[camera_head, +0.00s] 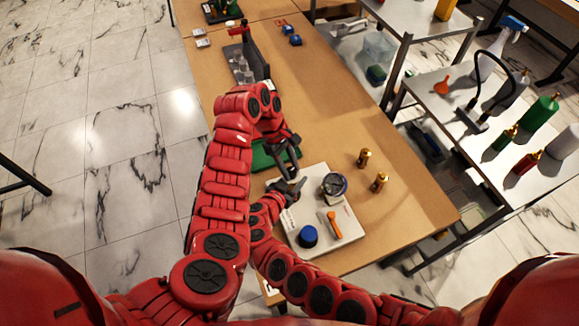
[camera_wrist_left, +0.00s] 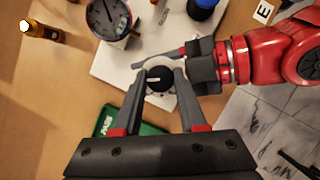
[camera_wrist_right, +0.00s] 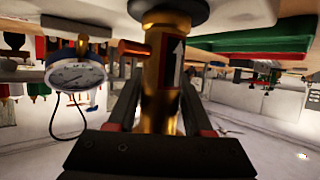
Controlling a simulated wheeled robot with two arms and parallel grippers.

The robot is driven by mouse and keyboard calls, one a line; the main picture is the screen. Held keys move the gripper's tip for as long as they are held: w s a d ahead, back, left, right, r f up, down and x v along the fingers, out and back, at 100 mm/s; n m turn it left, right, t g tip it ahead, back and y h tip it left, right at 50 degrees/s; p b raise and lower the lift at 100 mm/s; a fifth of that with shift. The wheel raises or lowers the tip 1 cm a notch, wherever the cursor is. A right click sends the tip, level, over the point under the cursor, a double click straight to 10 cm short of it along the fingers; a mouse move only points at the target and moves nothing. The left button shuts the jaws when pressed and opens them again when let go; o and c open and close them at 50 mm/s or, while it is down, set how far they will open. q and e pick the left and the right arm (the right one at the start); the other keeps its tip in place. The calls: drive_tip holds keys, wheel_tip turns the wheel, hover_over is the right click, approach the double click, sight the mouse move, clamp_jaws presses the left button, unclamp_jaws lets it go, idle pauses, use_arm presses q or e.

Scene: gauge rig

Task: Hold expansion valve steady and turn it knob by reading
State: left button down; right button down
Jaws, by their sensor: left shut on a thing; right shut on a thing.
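The expansion valve is a brass body (camera_wrist_right: 160,80) with a black arrow label, in the right wrist view. Its black knob (camera_wrist_left: 159,79) with a white mark shows from above in the left wrist view. My left gripper (camera_wrist_left: 159,84) is shut on the knob, one finger on each side. My right gripper (camera_wrist_right: 155,112) is shut on the brass body; it comes in from the right in the left wrist view (camera_wrist_left: 180,58). A round white-faced gauge (camera_wrist_left: 109,16) stands beside the valve, also in the head view (camera_head: 334,184); its reading is too small to tell.
The white board (camera_head: 345,236) also carries a blue cap (camera_head: 308,236) and an orange-handled tool (camera_head: 331,222). Two brass fittings (camera_head: 364,158) (camera_head: 380,181) stand to its right. A green tray (camera_wrist_left: 104,122) lies close by.

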use_arm(q)
drive_tip(key=shift+a, duration=0.1)
idle(0.3)
drive_tip(key=shift+c, duration=2.2)
unclamp_jaws()
drive_tip(key=shift+s, duration=0.1)
